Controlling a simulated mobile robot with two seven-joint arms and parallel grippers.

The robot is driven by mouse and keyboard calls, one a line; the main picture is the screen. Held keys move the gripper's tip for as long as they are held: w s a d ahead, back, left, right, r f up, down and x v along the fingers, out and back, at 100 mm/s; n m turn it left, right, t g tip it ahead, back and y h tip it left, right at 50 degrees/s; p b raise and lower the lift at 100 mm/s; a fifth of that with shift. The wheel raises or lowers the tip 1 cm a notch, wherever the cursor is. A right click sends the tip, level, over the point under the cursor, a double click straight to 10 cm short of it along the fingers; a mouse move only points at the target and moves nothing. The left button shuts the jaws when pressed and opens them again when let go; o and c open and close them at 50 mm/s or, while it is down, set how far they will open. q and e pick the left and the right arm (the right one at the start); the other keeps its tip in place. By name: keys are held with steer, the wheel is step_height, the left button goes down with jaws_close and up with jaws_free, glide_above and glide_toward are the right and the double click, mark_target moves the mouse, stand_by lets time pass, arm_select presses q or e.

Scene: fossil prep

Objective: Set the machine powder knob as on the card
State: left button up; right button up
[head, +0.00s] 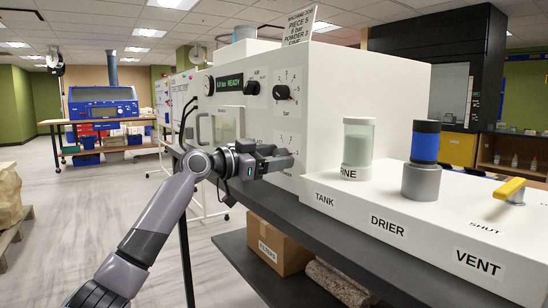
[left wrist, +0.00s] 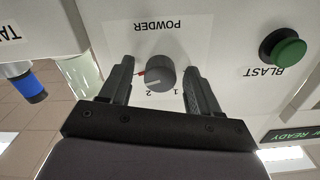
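The powder knob (left wrist: 160,75) is a dark grey dial on the white panel under the label POWDER, upside down in the left wrist view. A red mark shows at its left side; numerals 1 and 2 show below it. My left gripper (left wrist: 158,66) is open, one finger on each side of the knob, with a small gap at each side. In the head view, the left gripper (head: 284,159) is at the machine's front and hides the knob. My right gripper is not in view.
The green BLAST button (left wrist: 288,52) sits beside the knob. Above are the bar knob (head: 282,92) and the READY display (head: 230,83). A glass tank (head: 357,148), a blue-topped drier (head: 423,160) and a yellow vent lever (head: 510,189) stand on the white ledge to the right.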

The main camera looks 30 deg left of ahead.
arm_select(q)
steer(key=b+v, duration=0.1)
steer(key=v, duration=0.5)
steer(key=shift+s+a, duration=0.1)
steer(key=shift+s, duration=0.05)
steer(key=shift+s+a, duration=0.1)
steer(key=shift+s, duration=0.3)
stand_by(1.5)
